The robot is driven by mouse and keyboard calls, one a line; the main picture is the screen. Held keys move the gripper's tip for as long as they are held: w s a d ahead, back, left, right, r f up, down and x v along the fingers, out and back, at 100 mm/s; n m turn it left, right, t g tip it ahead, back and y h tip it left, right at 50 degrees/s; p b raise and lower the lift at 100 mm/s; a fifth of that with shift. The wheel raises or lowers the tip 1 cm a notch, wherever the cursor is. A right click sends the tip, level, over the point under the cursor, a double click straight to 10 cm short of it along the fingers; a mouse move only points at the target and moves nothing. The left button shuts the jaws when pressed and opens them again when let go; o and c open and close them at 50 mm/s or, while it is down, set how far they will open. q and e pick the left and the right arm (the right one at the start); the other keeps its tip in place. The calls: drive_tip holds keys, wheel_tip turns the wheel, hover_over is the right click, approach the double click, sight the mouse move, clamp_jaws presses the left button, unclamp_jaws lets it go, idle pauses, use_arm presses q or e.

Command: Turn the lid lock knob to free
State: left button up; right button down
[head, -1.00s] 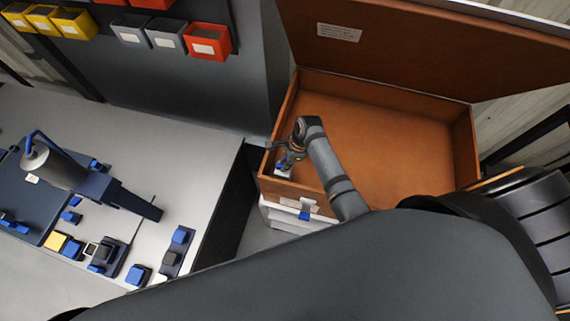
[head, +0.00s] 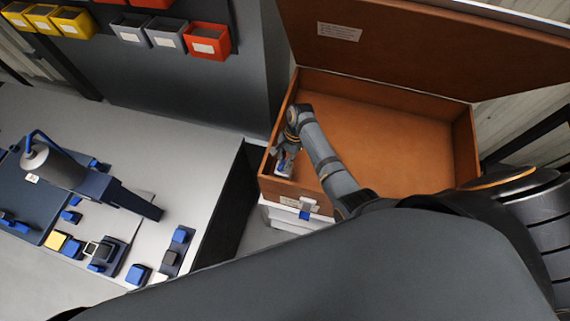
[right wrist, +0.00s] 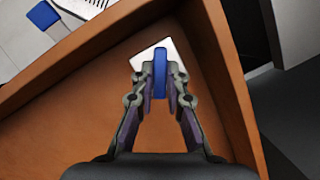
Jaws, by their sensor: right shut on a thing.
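A blue lock knob (right wrist: 160,72) stands on a small white plate (right wrist: 141,58) in the corner of the open brown chest (head: 375,130). In the right wrist view the knob's long side points roughly up the picture. My right gripper (right wrist: 160,84) has its two fingers pressed on either side of the knob. In the head view my right gripper (head: 284,162) reaches down into the near left corner of the chest and partly hides the knob. The brown lid (head: 430,45) stands raised at the back. My left gripper is not in view.
The chest walls rise close around my right gripper. Another blue piece (head: 305,214) sits on the white front below the chest rim. A workbench (head: 150,125) on the left carries a grey and dark device (head: 90,180) and several small blue parts. Colored bins hang behind it.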

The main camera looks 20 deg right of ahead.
drive_tip(key=shift+s+f+n+g, duration=0.15)
drive_tip(key=shift+n+g, duration=0.15)
drive_tip(key=shift+n, duration=0.5)
drive_tip(key=n+g+h, duration=0.1)
drive_tip(key=n, duration=0.3)
drive_tip(key=shift+a+n, duration=0.15)
drive_tip(key=shift+n, duration=0.15)
drive_tip(key=c, duration=1.3)
unclamp_jaws()
drive_tip(key=shift+w, duration=0.25)
